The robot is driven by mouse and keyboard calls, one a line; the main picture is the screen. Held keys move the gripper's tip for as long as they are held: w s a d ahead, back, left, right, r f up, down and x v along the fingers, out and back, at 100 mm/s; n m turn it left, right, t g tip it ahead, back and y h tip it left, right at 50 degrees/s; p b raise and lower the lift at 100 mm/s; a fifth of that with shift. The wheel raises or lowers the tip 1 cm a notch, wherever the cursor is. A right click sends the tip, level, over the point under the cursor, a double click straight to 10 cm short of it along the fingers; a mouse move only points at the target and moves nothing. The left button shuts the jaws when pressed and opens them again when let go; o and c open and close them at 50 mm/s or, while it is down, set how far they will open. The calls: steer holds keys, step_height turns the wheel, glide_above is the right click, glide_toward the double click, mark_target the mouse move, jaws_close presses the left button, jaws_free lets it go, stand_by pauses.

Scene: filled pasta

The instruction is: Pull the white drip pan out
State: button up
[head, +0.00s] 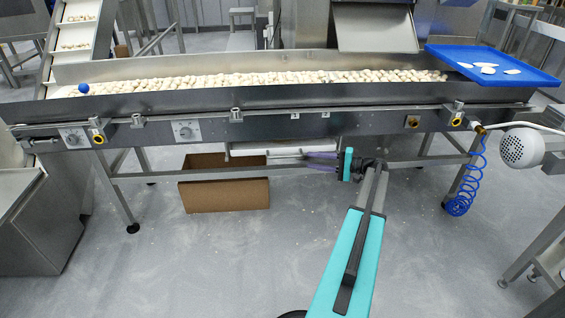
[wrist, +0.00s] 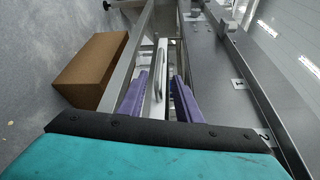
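The white drip pan (head: 255,148) hangs under the conveyor, just below its front side panel. Only a strip of its front shows in the head view. In the wrist view the white pan (wrist: 174,58) and a pale bar-like handle (wrist: 160,68) lie ahead of my gripper. My gripper (wrist: 161,77) has purple fingers, spread apart, with the handle showing between them. Nothing is visibly clamped; the exact depth between fingertips and handle is hard to tell. In the head view my gripper (head: 304,155) reaches in from the right, level with the pan.
A brown cardboard box (head: 224,190) stands on the floor below and left of the pan. The conveyor's lower rail (head: 400,163) runs close to my gripper. A blue tray (head: 495,65) rests at the conveyor's right end. The floor in front is clear.

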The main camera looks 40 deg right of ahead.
mark_target(287, 157)
stand_by(0.4)
steer(key=b+x, duration=0.4)
steer(key=x, duration=0.9)
steer(key=shift+w+a, duration=0.15)
steer(key=shift+w, duration=0.2)
steer(key=shift+c, duration=0.4)
jaws_close()
